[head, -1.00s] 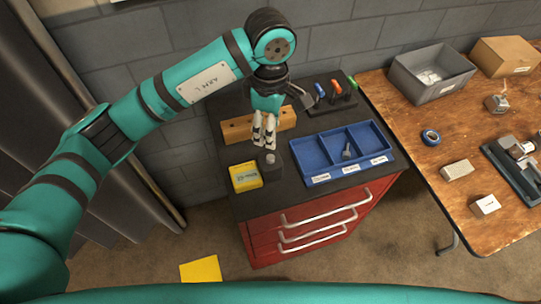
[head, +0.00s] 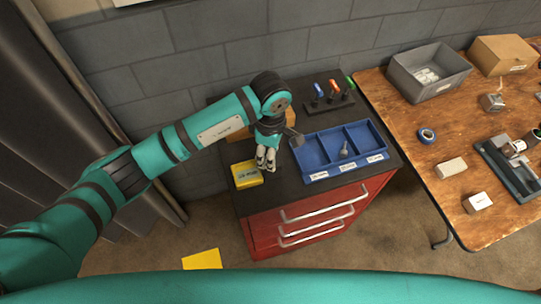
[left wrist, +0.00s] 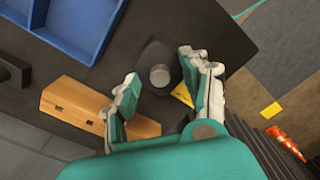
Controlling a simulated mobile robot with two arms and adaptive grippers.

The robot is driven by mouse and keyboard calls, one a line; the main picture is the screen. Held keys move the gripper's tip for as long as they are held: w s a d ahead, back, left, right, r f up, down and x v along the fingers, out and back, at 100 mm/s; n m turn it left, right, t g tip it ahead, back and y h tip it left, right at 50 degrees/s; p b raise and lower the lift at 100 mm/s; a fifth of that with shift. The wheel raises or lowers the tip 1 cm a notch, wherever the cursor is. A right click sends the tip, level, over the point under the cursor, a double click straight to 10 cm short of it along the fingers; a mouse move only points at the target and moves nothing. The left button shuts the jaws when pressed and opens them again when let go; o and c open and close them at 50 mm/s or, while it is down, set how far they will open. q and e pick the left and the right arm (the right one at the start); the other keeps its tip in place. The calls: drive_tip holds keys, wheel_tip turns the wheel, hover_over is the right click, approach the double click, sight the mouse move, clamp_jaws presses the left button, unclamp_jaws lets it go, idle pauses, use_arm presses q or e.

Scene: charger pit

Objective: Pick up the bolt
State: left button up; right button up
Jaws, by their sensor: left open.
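A grey round-topped piece (left wrist: 159,75), which looks like the bolt's head, stands upright in a dark block (left wrist: 152,55) on the black cabinet top. In the left wrist view my left gripper (left wrist: 160,70) is open, its fingertips on either side of the grey top, apart from it. In the head view the gripper (head: 265,165) is over the cabinet beside the yellow box (head: 247,174) and hides most of the block. A small grey part (head: 344,150) lies in the middle compartment of the blue tray (head: 318,175); I cannot tell its kind. My right gripper is not in view.
A wooden block (left wrist: 82,103) lies behind the gripper, and a tool rack (head: 330,104) stands at the back. A yellow sheet (head: 202,260) lies on the floor.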

use_arm(q)
drive_tip(key=shift+c, duration=0.4)
clamp_jaws()
drive_tip(key=shift+r, duration=0.15)
drive_tip(key=shift+r+b, duration=0.4)
drive_tip(key=shift+r, duration=0.15)
wheel_tip(320, 180, up, 2)
drive_tip(key=shift+s+d+r+b, duration=0.1)
drive_tip(key=shift+b, duration=0.5)
drive_tip(key=s+d+r+b, duration=0.1)
drive_tip(key=s+d+b, duration=0.3)
drive_tip(key=s+d, duration=0.5)
drive_tip(key=shift+s+r, duration=0.25)
drive_tip(key=shift+s, duration=1.65)
drive_tip(key=shift+d, duration=0.1)
